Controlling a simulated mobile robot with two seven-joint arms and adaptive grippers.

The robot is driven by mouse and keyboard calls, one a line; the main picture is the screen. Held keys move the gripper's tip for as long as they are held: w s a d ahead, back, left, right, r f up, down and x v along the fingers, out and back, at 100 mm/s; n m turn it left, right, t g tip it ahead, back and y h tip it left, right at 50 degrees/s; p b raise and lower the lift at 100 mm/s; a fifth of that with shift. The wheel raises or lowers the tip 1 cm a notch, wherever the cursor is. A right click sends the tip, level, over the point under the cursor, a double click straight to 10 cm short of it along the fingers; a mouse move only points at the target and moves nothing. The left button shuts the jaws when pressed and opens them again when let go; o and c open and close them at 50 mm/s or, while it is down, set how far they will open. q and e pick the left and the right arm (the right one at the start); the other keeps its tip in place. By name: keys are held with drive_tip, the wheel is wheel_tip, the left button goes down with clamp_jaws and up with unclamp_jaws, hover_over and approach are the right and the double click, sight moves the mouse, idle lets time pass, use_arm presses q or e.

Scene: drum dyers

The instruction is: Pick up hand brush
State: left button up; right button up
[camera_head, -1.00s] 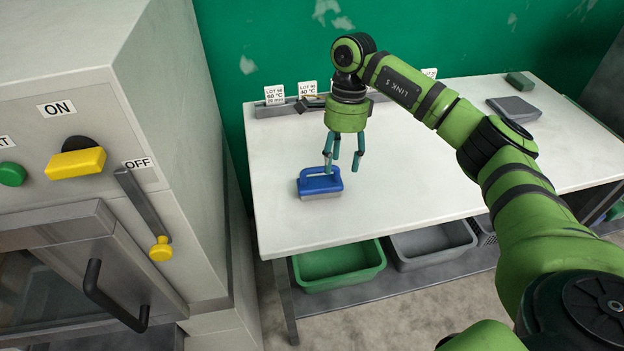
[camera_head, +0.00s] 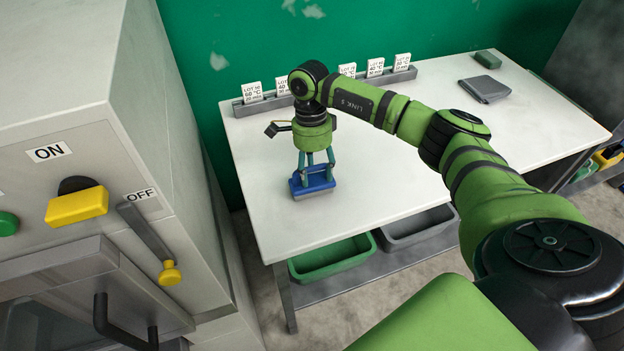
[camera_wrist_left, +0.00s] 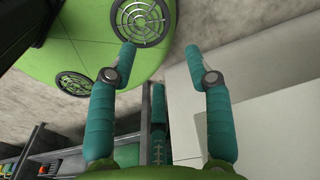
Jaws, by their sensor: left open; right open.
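The hand brush (camera_head: 312,187) has a blue body and handle and pale bristles. It stands on the white table (camera_head: 262,221) near the left end. My right gripper (camera_head: 315,178) points down over it, with its teal fingers open and reaching either side of the handle. I cannot tell whether the fingers touch it. My left gripper (camera_wrist_left: 167,52) shows in the left wrist view, open with nothing between its fingers. It is not visible in the head view.
A rack (camera_head: 420,73) with lot cards runs along the table's back. Green (camera_head: 332,260) and grey bins (camera_head: 418,226) sit below. A machine with yellow handles (camera_head: 77,206) stands left.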

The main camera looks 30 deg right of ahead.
drive_tip(key=c, duration=0.4)
clamp_jaws()
drive_tip(key=shift+w+r+b, duration=0.1)
drive_tip(key=shift+r+b, duration=0.3)
drive_tip(key=shift+r, duration=0.25)
wheel_tip(320, 180, up, 3)
drive_tip(key=shift+f+b, duration=0.1)
drive_tip(key=shift+b, duration=0.65)
use_arm(q)
drive_tip(key=shift+w+a+f+b, duration=0.15)
drive_tip(key=shift+f+b, duration=0.45)
drive_tip(key=shift+f, duration=0.6)
drive_tip(key=shift+w+f+b, duration=0.25)
drive_tip(key=shift+f+b, duration=0.35)
drive_tip(key=shift+f, duration=0.55)
use_arm(e)
drive_tip(key=s+d+r, duration=0.7)
drive_tip(key=s+d, duration=0.1)
drive_tip(key=shift+s+d, duration=0.15)
drive_tip(key=shift+s, duration=0.05)
